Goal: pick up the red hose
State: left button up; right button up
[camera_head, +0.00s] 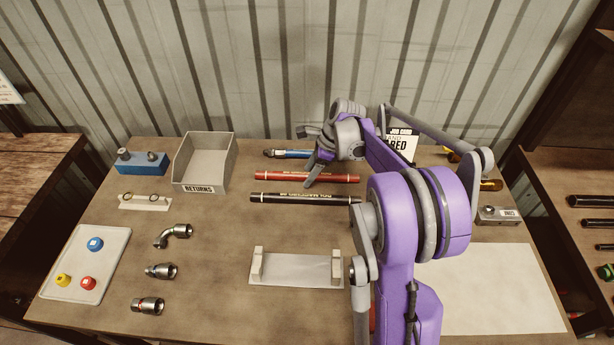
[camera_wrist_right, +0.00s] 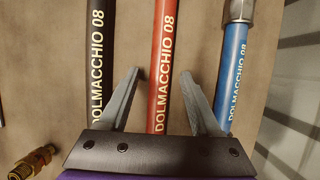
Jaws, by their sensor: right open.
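The red hose (camera_head: 285,176) lies on the table between a blue hose (camera_head: 293,154) behind it and a black hose (camera_head: 285,198) in front. My right gripper (camera_head: 308,158) is open above the hoses in the head view. In the right wrist view, the red hose (camera_wrist_right: 165,60) runs between the two spread fingers of my right gripper (camera_wrist_right: 165,85). The black hose (camera_wrist_right: 100,50) is left of the fingers and the blue hose (camera_wrist_right: 233,75) is right of them. I cannot tell the height of the fingertips above the table. My left gripper does not show.
A grey returns bin (camera_head: 205,186) stands at the back left, beside a blue block (camera_head: 142,168). Metal fittings (camera_head: 160,271) lie at the left, next to a tray with coloured buttons (camera_head: 110,250). A grey holder (camera_head: 297,271) sits at the front. A job card (camera_head: 402,148) stands behind my right arm.

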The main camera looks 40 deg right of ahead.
grip_shut()
dwell(0.5)
